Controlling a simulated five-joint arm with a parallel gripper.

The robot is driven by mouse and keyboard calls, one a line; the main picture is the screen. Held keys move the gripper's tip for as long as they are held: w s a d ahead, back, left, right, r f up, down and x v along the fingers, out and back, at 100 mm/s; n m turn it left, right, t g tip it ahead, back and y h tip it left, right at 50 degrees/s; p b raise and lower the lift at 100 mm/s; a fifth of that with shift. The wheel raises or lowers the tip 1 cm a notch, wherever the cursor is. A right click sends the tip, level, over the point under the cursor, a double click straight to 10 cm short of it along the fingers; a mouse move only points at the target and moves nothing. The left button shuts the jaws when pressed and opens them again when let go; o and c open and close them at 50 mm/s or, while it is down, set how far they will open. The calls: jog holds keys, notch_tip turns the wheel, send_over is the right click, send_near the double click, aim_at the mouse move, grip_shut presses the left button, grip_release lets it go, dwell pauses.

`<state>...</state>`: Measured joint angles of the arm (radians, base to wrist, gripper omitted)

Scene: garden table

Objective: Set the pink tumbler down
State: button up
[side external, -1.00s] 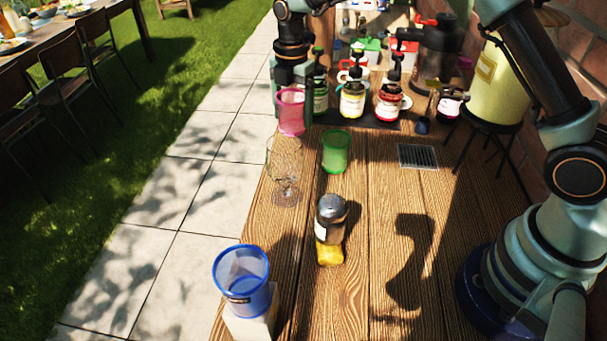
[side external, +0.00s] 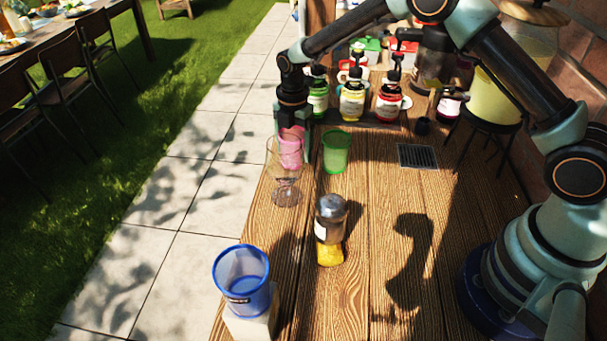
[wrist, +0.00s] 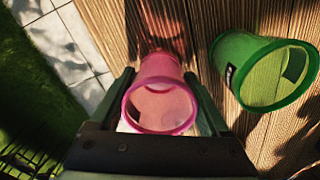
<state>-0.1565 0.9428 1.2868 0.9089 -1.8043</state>
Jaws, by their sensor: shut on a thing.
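My gripper (side external: 293,130) is shut on the tumbler from above. In the wrist view the pink tumbler (wrist: 160,103) sits between both fingers of my gripper (wrist: 163,100), its open rim facing the camera.
A green tumbler (side external: 336,152) stands close to the right, also in the wrist view (wrist: 262,72). A yellow-filled shaker (side external: 330,232) and a blue cup (side external: 242,277) on a pale block stand nearer. Several bottles (side external: 352,98) line the back. A drain grate (side external: 417,156) lies right.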

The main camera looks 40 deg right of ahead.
jog(key=shift+f, duration=0.1)
jog(key=o, duration=1.2)
jog(key=s+d+r+m+t, duration=0.1)
jog(key=s+r+m, duration=0.15)
jog(key=r, duration=0.75)
jog(key=s+d+r+m, duration=0.2)
jog(key=r+m, duration=0.1)
jog(key=r, duration=0.7)
jog(key=s+d+r+m+t, duration=0.1)
jog(key=s+m, duration=0.4)
jog(key=s, duration=0.1)
jog(key=s+d+r+m+t, duration=0.1)
jog(key=s+d+m+t, duration=0.1)
jog(key=s+m, duration=0.4)
jog(key=s+d+r+m+t, duration=0.1)
jog(key=s+d+m, duration=0.1)
jog(key=s+m, duration=0.4)
jog(key=shift+r+t, duration=0.25)
jog(key=shift+t, duration=0.05)
